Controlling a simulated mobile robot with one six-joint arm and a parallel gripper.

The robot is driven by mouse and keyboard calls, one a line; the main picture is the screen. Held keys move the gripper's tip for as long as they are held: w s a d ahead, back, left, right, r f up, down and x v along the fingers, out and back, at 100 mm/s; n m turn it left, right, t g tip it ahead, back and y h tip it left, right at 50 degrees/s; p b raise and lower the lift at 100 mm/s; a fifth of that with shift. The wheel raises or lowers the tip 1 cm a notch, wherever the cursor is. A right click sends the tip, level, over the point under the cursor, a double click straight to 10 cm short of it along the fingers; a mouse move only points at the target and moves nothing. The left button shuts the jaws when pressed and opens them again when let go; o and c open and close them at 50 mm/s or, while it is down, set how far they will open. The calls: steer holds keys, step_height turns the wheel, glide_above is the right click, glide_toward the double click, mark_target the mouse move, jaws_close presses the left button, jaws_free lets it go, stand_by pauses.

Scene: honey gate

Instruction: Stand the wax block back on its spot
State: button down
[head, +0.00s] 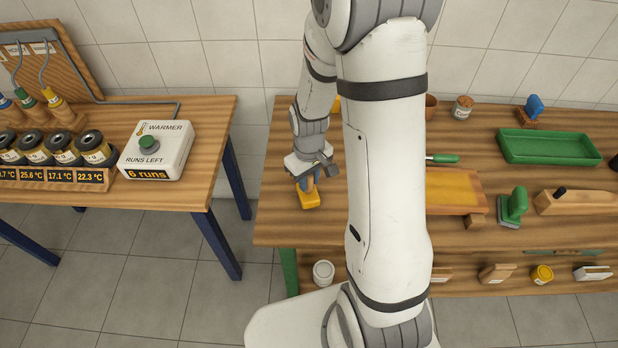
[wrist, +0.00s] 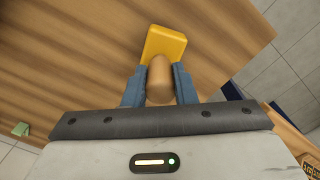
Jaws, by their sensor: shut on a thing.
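The wax block is yellow (head: 309,201), with a tan rounded knob showing in the wrist view (wrist: 160,78). My gripper (head: 307,184) is over the left part of the right-hand bench. In the wrist view its blue fingers (wrist: 160,85) are shut on the knob, one on each side, with the yellow body (wrist: 167,42) beyond them. I cannot tell whether the block touches the bench top or hangs just above it. No marked spot for it is clear in either view. My arm hides part of the bench in the head view.
The bench (head: 281,225) has its left edge close to the block, with a floor gap before the other table (head: 190,196). That table bears a warmer box (head: 158,152). Right of my arm are a yellow-topped tray (head: 455,188), a green-handled tool (head: 514,206) and a green tray (head: 548,148).

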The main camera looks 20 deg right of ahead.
steer(key=shift+f+b, duration=0.75)
steer(key=shift+f, duration=0.2)
steer(key=c, duration=1.1)
jaws_free()
steer(key=shift+r, duration=0.1)
steer(key=shift+r+p, duration=2.8)
steer(key=shift+r, duration=1.15)
